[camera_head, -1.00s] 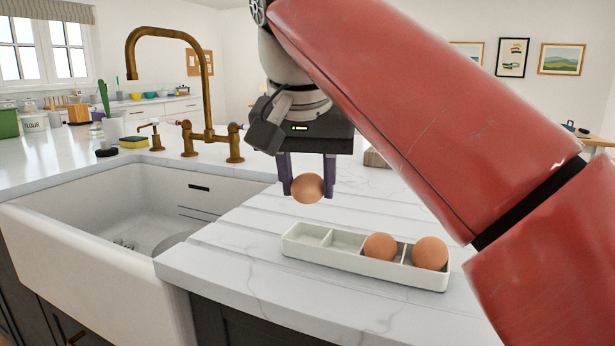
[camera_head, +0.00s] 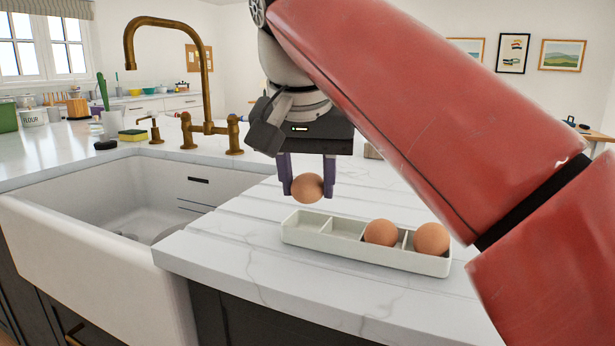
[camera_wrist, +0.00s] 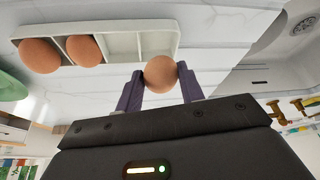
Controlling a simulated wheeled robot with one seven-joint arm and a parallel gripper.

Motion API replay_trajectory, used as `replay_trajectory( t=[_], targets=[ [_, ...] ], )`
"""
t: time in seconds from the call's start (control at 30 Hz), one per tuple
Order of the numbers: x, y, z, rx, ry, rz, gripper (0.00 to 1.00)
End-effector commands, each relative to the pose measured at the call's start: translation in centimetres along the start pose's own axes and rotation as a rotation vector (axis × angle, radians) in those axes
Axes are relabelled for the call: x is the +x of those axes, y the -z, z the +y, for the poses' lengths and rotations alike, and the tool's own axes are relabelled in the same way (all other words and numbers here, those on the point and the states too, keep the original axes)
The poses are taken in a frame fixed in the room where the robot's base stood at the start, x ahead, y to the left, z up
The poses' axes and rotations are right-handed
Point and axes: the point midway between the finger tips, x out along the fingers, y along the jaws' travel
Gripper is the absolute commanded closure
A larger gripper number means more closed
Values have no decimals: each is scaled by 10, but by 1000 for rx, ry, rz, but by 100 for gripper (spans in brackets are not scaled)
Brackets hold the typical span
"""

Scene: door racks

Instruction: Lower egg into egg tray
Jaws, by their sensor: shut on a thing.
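My gripper (camera_head: 307,188) is shut on a brown egg (camera_head: 307,187) and holds it above the counter. The held egg (camera_wrist: 160,73) also shows between the two purple fingers in the wrist view. The white egg tray (camera_head: 345,251) lies on the counter below and a little right of the held egg. In the head view its two left compartments are empty. One egg (camera_head: 381,233) sits in the third compartment and another egg (camera_head: 431,239) in the rightmost. The held egg appears just above the tray's left end, apart from it.
A white sink (camera_head: 90,235) with a brass faucet (camera_head: 207,100) is to the left. The counter's front edge (camera_head: 240,290) runs in front of the tray. A yellow sponge (camera_head: 132,135) and a flour canister (camera_head: 33,117) stand farther back.

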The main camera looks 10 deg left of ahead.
Motion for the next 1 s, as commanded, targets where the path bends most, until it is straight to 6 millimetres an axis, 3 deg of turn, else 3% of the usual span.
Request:
replay_trajectory(
  t=[1.0],
  targets=[
    [15, -6, 0, 0, -1, 0, 70]
  ],
)
